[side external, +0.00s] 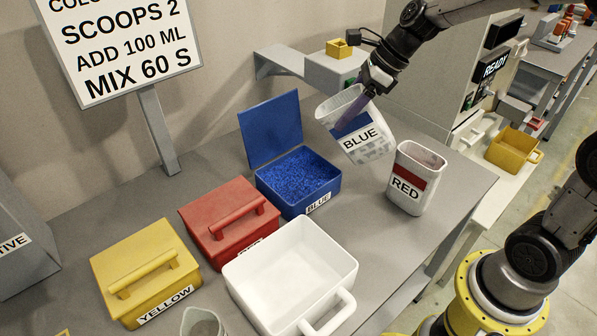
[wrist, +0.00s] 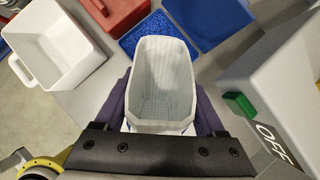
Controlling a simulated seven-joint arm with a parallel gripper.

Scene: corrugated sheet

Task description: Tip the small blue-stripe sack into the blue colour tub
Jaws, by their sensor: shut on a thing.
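The small blue-stripe sack (side external: 372,153) is white with a BLUE label. It is off the table, tilted with its open top leaning left. My gripper (side external: 362,100) is shut on it, with dark fingers on both sides in the wrist view (wrist: 160,108). The wrist view looks into the sack (wrist: 162,70); its pale inside shows no blue grains. The blue colour tub (side external: 325,191) stands left of the sack, its lid (side external: 270,128) raised. Blue granules (side external: 298,172) lie inside it, and they also show in the wrist view (wrist: 158,35).
A white RED-labelled sack (side external: 405,198) stands upright just right of the held sack. Closed red (side external: 225,225) and yellow (side external: 145,275) tubs and a white handled bin (side external: 335,290) stand left and in front. A grey machine (wrist: 285,80) with a green button is close by.

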